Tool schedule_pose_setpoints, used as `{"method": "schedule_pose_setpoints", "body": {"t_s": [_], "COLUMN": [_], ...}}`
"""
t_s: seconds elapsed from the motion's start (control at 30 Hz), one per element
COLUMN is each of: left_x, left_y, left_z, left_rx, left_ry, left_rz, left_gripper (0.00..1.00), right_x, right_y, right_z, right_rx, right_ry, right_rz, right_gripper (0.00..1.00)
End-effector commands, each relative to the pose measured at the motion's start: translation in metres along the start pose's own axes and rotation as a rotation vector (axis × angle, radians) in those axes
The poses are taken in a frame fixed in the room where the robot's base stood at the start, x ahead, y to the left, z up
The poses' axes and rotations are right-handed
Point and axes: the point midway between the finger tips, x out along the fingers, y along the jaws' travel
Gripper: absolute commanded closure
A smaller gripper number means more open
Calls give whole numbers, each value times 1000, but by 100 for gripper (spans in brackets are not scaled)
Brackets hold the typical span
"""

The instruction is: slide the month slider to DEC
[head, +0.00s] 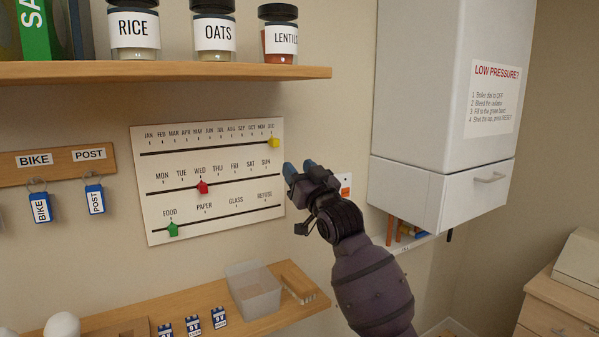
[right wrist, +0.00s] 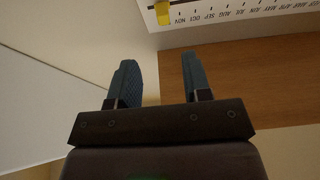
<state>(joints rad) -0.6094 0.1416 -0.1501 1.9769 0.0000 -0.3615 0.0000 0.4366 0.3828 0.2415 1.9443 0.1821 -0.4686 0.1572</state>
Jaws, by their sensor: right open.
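The month slider is a yellow knob (head: 274,142) on the top track of a white wall board (head: 222,215). It sits at the right end of the track, below the DEC label. In the right wrist view the yellow knob (right wrist: 162,12) shows at the top edge, past the NOV label. A red knob (head: 202,187) sits under WED and a green knob (head: 173,229) under FOOD. My right gripper (head: 300,168) is open and empty, just right of the board and below the yellow knob, apart from it. My left gripper is out of view.
A wooden shelf (head: 180,72) with jars runs above the board. A lower shelf (head: 275,319) holds a clear bin (head: 252,290). A white boiler (head: 440,110) stands out from the wall at right. Key hooks hang at left.

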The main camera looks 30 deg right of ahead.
Motion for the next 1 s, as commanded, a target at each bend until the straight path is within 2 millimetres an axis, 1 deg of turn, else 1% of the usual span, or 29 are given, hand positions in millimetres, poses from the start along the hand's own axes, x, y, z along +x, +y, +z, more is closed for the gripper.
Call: {"method": "schedule_pose_setpoints", "body": {"t_s": [0.3,0.37,0.47,0.57,0.6,0.67,0.7,0.77,0.8,0.87,0.9,0.97,1.0], "left_x": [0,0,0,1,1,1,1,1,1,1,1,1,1], "left_y": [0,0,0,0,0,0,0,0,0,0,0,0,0], "left_z": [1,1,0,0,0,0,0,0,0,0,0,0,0], "left_rx": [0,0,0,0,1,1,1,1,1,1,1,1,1], "left_ry": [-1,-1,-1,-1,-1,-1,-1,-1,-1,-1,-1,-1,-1], "left_rz": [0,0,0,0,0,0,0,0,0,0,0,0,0], "left_gripper": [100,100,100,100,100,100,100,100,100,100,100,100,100], "right_x": [-1,-5,-23,-55,-72,-99,-118,-148,-168,-201,-223,-256,-279], "right_y": [0,-2,-7,-14,-17,-23,-26,-31,-34,-39,-42,-47,-50], "right_z": [2,9,35,76,94,120,136,158,171,188,199,212,219], "right_rx": [-1,-4,-17,-38,-47,-60,-70,-82,-89,-98,-105,-113,-115], "right_ry": [-5,-27,-105,-241,-304,-401,-466,-563,-628,-724,-788,-884,-949], "right_rz": [0,0,-1,-2,-1,-3,-3,-3,-4,-5,-7,-7,-9], "right_gripper": [55,55,55,55,55,55,55,55,55,55,55,55,55]}}
